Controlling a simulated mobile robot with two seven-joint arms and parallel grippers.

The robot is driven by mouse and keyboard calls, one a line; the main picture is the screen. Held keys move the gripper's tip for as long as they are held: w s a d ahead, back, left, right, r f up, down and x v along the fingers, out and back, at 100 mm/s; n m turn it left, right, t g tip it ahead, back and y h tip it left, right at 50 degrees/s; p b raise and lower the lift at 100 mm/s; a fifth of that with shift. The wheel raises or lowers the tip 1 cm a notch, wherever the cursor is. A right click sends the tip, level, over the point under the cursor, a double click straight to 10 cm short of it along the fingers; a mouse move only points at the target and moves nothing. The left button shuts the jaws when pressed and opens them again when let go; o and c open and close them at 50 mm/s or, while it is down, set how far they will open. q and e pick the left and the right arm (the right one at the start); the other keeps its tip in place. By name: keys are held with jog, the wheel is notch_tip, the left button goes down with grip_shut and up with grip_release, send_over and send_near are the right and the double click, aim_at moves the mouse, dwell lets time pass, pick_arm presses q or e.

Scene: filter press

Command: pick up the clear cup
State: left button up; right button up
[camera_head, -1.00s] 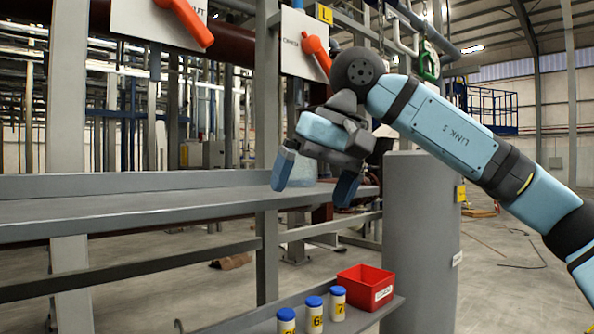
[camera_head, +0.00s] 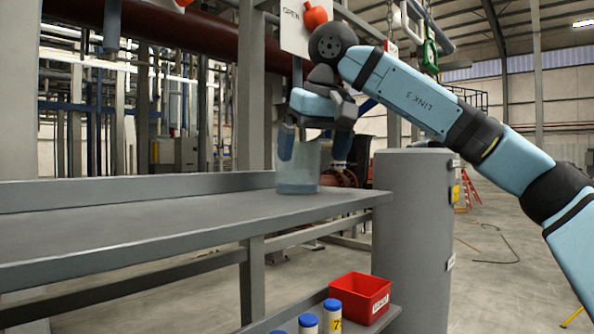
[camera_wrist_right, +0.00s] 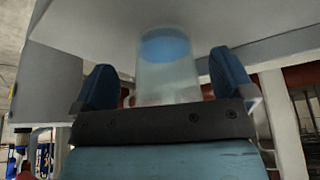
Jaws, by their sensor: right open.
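The clear cup (camera_head: 298,172) stands upright at the right end of the grey shelf, with a bluish tint in its lower part. My right gripper (camera_head: 314,158) is open, pointing down at the cup's upper part, with one blue finger at the cup's left and the other at its right. In the right wrist view the cup (camera_wrist_right: 167,80) shows between the two open fingers, with a blue round area at its far end. Gaps show on both sides there, and I see no contact. My left gripper is not in view.
The grey shelf (camera_head: 150,235) has a raised back edge and is clear left of the cup. Below it, a red bin (camera_head: 358,297) and several blue-capped bottles (camera_head: 332,315) stand on a lower shelf. A grey cylinder (camera_head: 412,240) stands at the right.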

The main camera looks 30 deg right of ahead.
jog(key=w, duration=0.4)
jog(key=w+f, duration=0.1)
jog(key=w, duration=0.1)
jog(key=shift+w+d+p, duration=0.1)
jog(key=shift+w+p, duration=0.15)
jog(key=shift+p, duration=0.15)
jog(key=shift+f, duration=0.1)
jog(key=shift+d, duration=0.1)
jog(key=shift+s, duration=0.1)
jog(key=c, duration=0.6)
